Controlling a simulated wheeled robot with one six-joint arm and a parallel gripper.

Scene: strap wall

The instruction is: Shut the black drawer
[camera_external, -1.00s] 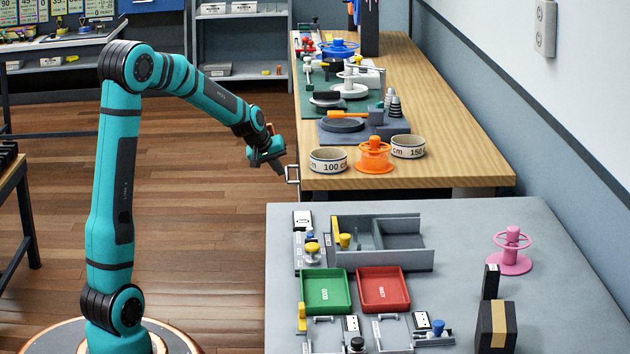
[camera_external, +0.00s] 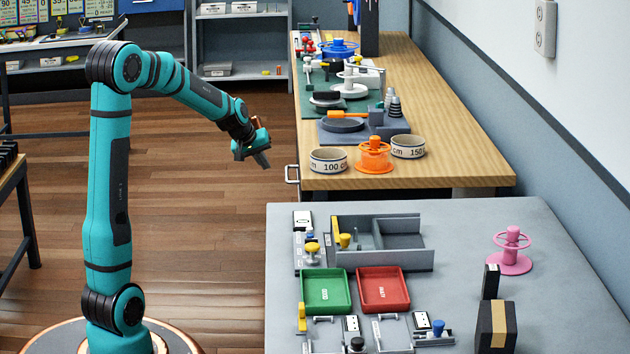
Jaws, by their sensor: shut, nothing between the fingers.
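My gripper (camera_external: 263,161) is in the air to the left of the wooden workbench (camera_external: 463,155). It points down, is shut and holds nothing. A pale metal pull handle (camera_external: 292,174) shows at the bench's left side, near its front corner. A clear gap separates my gripper from this handle. I cannot make out a black drawer body; the bench side around the handle is mostly hidden from this angle, so I cannot tell how far any drawer stands out.
A grey table (camera_external: 470,238) stands in front, with a green tray (camera_external: 310,307), a red tray (camera_external: 398,305) and a pink handwheel (camera_external: 510,262). Tape rings and an orange handwheel (camera_external: 374,163) stand on the workbench. The wooden floor left of the bench is clear.

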